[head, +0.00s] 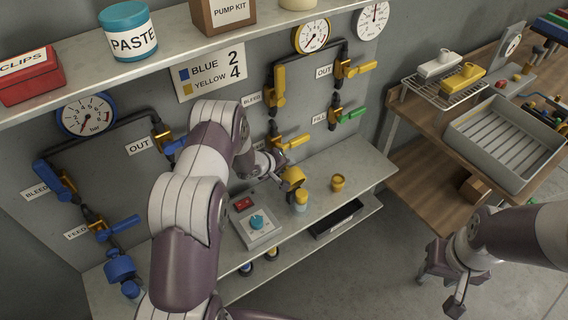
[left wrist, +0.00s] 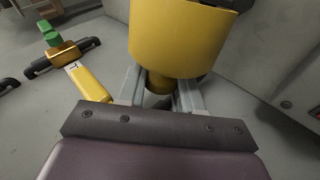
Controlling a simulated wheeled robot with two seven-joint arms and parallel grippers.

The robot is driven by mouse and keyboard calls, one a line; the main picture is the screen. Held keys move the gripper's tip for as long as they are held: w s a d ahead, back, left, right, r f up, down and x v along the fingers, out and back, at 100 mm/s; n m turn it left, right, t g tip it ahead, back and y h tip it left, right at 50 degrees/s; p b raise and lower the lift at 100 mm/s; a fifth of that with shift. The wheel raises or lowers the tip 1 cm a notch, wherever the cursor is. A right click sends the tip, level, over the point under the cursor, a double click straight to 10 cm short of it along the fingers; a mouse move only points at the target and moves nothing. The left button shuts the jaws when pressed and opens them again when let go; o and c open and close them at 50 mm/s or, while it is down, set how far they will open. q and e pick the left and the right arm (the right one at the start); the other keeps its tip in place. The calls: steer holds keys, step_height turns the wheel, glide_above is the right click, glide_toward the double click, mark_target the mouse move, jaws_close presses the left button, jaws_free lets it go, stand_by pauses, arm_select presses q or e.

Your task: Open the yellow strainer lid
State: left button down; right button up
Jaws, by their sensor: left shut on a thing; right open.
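The yellow strainer (head: 293,175) is at the lower end of the yellow pipe line, above the bench. My left gripper (head: 279,165) reaches it from the left in the head view. Whether the lid has turned cannot be seen. My right gripper (head: 450,281) is open and empty at the lower right, away from the panel.
Yellow valve handles (head: 292,142) sit just above. A grey tray (head: 506,143) is on the wooden table.

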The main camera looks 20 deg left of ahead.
arm_select(q)
steer(key=c, duration=0.8)
jaws_free()
steer(key=shift+w+a+r, duration=0.1)
steer(key=shift+w+r, duration=0.1)
steer(key=shift+f, duration=0.15)
steer(key=v, duration=1.2)
steer(key=shift+s+r, duration=0.25)
steer(key=shift+s, duration=0.05)
steer(key=s+d+r+m+g+y, duration=0.1)
steer(key=s+d+r+m+g, duration=0.1)
steer(key=s, duration=0.5)
steer(key=s+d+r+m+g+y, duration=0.1)
steer(key=s+d+r+m+g, duration=0.2)
steer(key=s, duration=0.5)
steer(key=s+d+r+m+g+y, duration=0.1)
steer(key=s+d+r+m+g, duration=0.1)
steer(key=s+r+m, duration=0.2)
steer(key=shift+s+d+r+y, duration=0.1)
steer(key=shift+s+d, duration=0.05)
steer(key=shift+s, duration=0.45)
steer(key=shift+s+d+r+y, duration=0.1)
steer(key=shift+s+r, duration=0.05)
steer(key=shift+s, duration=0.5)
steer(key=shift+s+d+r+y, duration=0.1)
steer(key=shift+s+d, duration=0.05)
steer(key=shift+s, duration=0.45)
